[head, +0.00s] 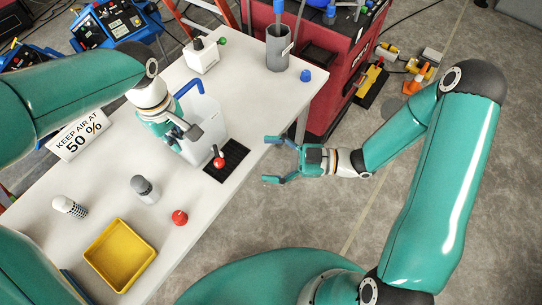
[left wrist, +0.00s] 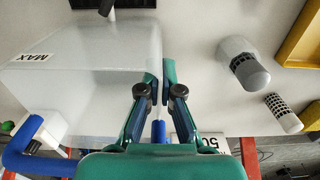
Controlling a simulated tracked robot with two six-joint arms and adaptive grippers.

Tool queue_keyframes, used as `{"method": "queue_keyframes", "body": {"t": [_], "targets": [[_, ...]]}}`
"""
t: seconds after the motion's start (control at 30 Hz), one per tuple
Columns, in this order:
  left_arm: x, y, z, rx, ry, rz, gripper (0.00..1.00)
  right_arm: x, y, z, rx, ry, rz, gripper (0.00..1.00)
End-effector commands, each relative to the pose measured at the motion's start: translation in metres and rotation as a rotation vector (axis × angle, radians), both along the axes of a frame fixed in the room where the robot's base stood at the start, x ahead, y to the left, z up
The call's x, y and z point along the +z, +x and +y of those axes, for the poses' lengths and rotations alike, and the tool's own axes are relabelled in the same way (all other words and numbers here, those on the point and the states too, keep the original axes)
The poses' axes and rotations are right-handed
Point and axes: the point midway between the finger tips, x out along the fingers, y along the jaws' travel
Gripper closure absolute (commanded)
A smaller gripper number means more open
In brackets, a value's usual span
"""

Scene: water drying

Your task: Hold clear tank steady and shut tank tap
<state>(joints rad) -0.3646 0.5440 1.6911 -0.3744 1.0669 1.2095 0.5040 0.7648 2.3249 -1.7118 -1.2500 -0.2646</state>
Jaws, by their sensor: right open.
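The clear tank (head: 205,115), whitish and translucent with a blue bent pipe at its top, stands on the white table. It fills the left of the left wrist view (left wrist: 75,65), with a MAX label. The tank tap (head: 219,161) has a red handle and sits at the tank's front over a black grate. My left gripper (head: 190,132) is at the tank's left side; in the left wrist view its fingers (left wrist: 157,85) are close together with the tank's wall between them. One fingertip is partly hidden. My right gripper (head: 268,160) is open and empty, right of the tap, beyond the table edge.
A yellow tray (head: 120,255), a grey-capped bottle (head: 144,188), a white perforated cylinder (head: 70,206) and a red knob (head: 180,217) are on the near table. A red cabinet (head: 320,95) is beyond.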

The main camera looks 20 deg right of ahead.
Motion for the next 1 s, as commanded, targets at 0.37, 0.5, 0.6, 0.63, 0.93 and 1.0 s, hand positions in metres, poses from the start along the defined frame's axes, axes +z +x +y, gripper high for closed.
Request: {"method": "queue_keyframes", "body": {"t": [0.37,0.5,0.6,0.63,0.93,1.0], "targets": [[0.0002,0.0001,0.0,0.0,0.0,0.0,1.0,0.0,-0.0013,-0.0029,0.001,0.0,0.0,0.14],[0.0002,0.0001,0.0,0.0,0.0,0.0,0.82,0.0,-0.0013,-0.0028,0.001,0.0,0.0,0.14],[0.0002,0.0001,0.0,0.0,0.0,0.0,0.66,-0.0001,-0.0013,-0.0028,0.001,0.0,0.0,0.14],[0.0002,0.0001,0.0,0.0,0.0,0.0,0.65,-0.0001,-0.0013,-0.0028,0.001,0.0,0.0,0.14],[0.0013,0.0001,0.0,0.0,0.0,-0.001,0.65,-0.0001,-0.0012,-0.0027,0.001,0.0,0.0,0.14],[0.0047,0.0004,-0.0001,0.0,0.0,-0.001,0.65,-0.0001,-0.0012,-0.0027,0.001,0.0,0.001,0.14]]}}
